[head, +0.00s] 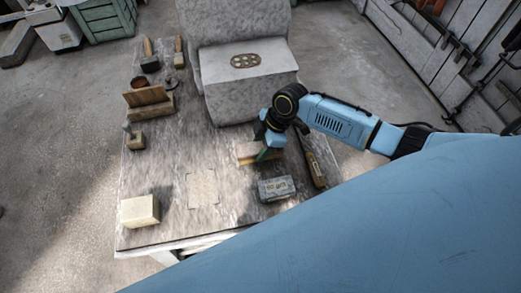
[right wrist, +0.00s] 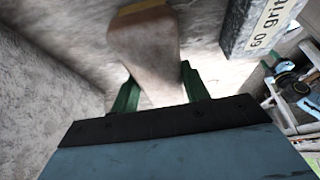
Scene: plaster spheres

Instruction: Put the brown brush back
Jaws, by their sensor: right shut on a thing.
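My right gripper (head: 262,150) is low over the right part of the worktable, beside the grey plaster form. Its green fingers (right wrist: 160,92) are shut on a tan-brown wooden piece that I take to be the brown brush (right wrist: 145,42); its far end is yellowish. In the head view, the brush (head: 246,150) shows only in part beside the fingers, with a pale wooden edge under it. I cannot tell whether it touches the tabletop. My left gripper is not in view.
A grey "60 grit" block (head: 276,188) lies just in front of the gripper; it also shows in the right wrist view (right wrist: 262,25). A long brown tool (head: 313,158) lies to the right. A cream block (head: 140,211) is front left. Two brushes lie far left.

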